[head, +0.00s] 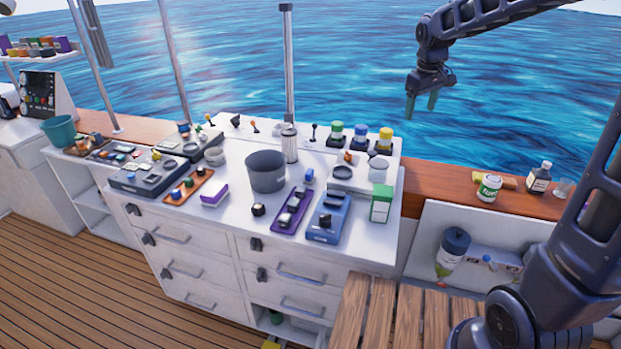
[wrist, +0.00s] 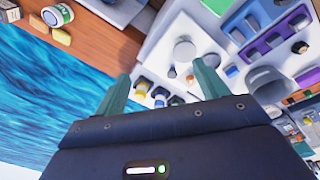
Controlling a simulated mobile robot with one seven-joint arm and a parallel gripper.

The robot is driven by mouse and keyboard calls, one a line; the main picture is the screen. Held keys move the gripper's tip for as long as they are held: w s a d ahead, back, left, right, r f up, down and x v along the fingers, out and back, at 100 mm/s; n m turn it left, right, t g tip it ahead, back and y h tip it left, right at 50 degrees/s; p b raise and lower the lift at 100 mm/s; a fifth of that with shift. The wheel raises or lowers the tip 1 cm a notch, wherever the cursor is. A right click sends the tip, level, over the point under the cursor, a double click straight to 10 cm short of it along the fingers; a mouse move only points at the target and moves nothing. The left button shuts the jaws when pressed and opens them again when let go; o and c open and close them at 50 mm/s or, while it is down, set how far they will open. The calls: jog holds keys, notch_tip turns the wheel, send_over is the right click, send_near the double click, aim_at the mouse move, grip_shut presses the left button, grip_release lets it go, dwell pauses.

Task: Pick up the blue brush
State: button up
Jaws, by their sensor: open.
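I cannot make out a clear blue brush in either view. A small blue item (head: 309,176) lies on the white counter right of the grey bucket, too small to identify. A dark blue rounded item (head: 455,241) stands in the side recess at right; I cannot tell what it is. My gripper (head: 421,106) is open and empty, high above the right end of the counter, against the sea. In the wrist view its two green fingers (wrist: 161,80) are spread apart, with the counter beyond them and nothing between them.
The white counter (head: 232,222) carries a grey bucket (head: 266,172), a purple tray (head: 290,212), a blue tray (head: 327,220) and a green-white box (head: 381,204). A metal post (head: 289,70) rises behind. A white jar (head: 489,188) and dark bottle (head: 539,177) stand on the wooden ledge.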

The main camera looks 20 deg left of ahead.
jog(key=w+a+f+n, duration=0.2)
jog(key=w+a+f, duration=0.15)
jog(key=a, duration=0.65)
jog(key=n+g+h, duration=0.1)
jog(key=n+g, duration=0.1)
jog(key=n, duration=0.4)
send_near(309, 171)
jog(key=shift+w+f, duration=0.25)
jog(key=f, duration=0.4)
jog(key=shift+d+f, duration=0.3)
jog(key=shift+f, duration=0.1)
jog(key=shift+s+d+f, duration=0.1)
jog(key=shift+s+f, duration=0.05)
jog(key=shift+f, duration=1.15)
jog(key=shift+s+d+f, duration=0.15)
jog(key=shift+s+f, duration=0.05)
jog(key=shift+f, duration=1.15)
jog(key=c, duration=1.1)
